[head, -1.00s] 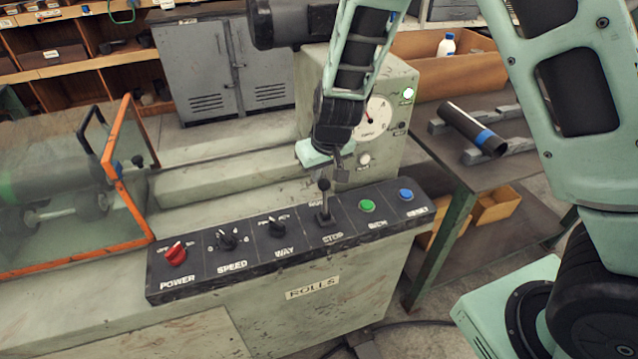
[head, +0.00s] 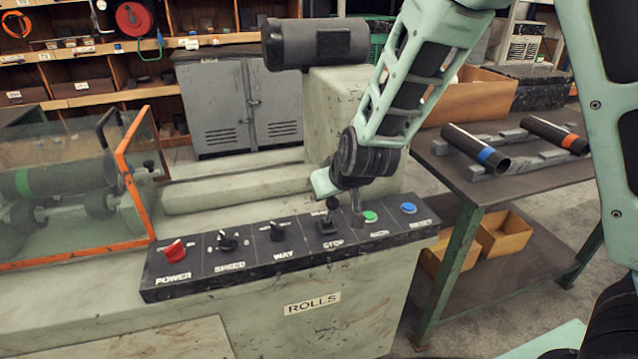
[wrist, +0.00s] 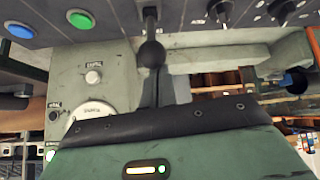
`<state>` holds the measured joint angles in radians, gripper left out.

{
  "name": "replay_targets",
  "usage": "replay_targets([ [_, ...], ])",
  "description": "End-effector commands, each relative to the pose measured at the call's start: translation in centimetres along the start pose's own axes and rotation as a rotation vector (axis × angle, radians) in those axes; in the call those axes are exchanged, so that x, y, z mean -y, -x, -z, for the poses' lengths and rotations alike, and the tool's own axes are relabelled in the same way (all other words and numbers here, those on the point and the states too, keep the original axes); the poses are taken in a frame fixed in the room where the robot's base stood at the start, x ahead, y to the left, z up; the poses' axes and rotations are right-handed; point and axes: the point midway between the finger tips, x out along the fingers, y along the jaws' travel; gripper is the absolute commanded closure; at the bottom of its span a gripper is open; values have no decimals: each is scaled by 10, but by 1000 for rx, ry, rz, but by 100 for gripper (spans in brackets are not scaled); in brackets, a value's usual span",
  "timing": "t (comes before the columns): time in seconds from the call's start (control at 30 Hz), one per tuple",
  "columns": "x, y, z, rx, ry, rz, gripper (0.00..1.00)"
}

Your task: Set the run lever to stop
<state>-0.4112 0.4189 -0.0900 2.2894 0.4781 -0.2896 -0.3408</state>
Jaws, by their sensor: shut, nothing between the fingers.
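The run lever (head: 327,214) is a dark stick with a black ball knob, on the black control panel (head: 262,270) above the STOP label. It looks short in the head view and seems to lean toward the near, STOP side, though the exact angle is hard to tell. In the wrist view its ball (wrist: 152,53) shows large, in front of the gripper body. My gripper (head: 357,214) is shut and empty, pointing down just right of the lever and between it and the green button. I cannot tell whether it touches the lever.
The panel also carries a red power knob (head: 174,249), a speed knob (head: 228,240), a way knob (head: 278,231), a green button (head: 370,216) and a blue reset button (head: 408,208). A grey machine housing stands behind. A table (head: 500,180) with pipes is at right.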

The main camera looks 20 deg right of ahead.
Motion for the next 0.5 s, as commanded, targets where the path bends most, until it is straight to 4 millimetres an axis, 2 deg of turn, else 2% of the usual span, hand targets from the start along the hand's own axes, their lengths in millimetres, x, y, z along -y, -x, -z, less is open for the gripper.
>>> replay_targets([
  [0.5,2,1,-10,12,2,2,100],
])
